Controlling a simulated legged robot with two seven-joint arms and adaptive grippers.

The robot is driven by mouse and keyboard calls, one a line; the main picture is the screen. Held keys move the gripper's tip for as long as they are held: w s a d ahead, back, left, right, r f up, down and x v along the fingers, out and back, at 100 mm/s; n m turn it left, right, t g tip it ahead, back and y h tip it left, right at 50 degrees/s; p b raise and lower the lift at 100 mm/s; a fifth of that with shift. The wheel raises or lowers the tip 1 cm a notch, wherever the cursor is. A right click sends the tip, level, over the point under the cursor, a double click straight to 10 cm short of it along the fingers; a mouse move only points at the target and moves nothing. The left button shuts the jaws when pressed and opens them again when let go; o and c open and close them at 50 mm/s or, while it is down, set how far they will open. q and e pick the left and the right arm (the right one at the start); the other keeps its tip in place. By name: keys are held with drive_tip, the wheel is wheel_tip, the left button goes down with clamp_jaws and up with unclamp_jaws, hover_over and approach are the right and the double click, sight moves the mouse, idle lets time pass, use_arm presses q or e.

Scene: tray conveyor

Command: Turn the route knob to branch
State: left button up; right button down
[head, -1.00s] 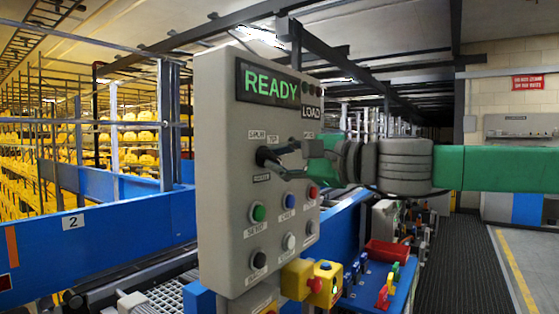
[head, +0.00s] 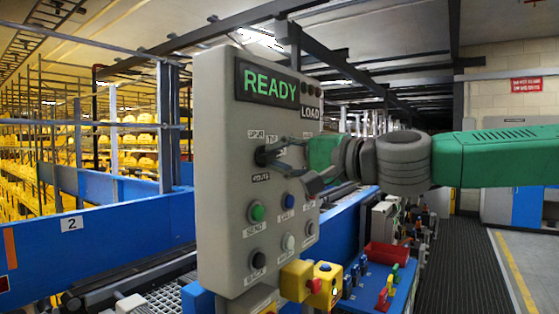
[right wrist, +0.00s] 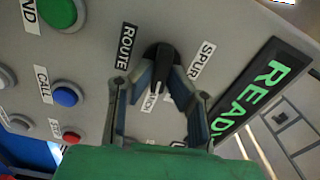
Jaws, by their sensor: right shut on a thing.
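The route knob (head: 263,156) is black and sits on the front of the grey control panel (head: 220,190). It also shows in the right wrist view (right wrist: 161,60), between the SPUR and ROUTE labels. Its pale mark points down in that view, towards small labels that the fingers partly hide. My right gripper (head: 272,154) reaches in from the right and is shut on the knob; in the right wrist view its fingers (right wrist: 163,82) lie on both sides of it. The panel's display (head: 270,85) reads READY, with LOAD below. My left gripper is not in view.
Several buttons sit below the knob, among them a green one (head: 257,212) and a blue one (head: 290,201). A yellow box (head: 326,285) and a red bin (head: 386,254) stand at lower right. A blue conveyor rail (head: 110,240) runs at left.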

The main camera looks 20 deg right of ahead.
drive_tip(key=shift+s+a+f, duration=0.1)
drive_tip(key=shift+a+f, duration=0.1)
drive_tip(key=shift+f, duration=0.2)
drive_tip(key=c, duration=1.6)
unclamp_jaws()
drive_tip(key=shift+o, duration=0.2)
drive_tip(key=shift+r, duration=0.15)
drive_tip(key=shift+s+d+r, duration=0.15)
drive_tip(key=shift+s+d, duration=0.1)
drive_tip(key=shift+d, duration=0.05)
drive_tip(key=v, duration=1.1)
drive_tip(key=shift+f, duration=0.2)
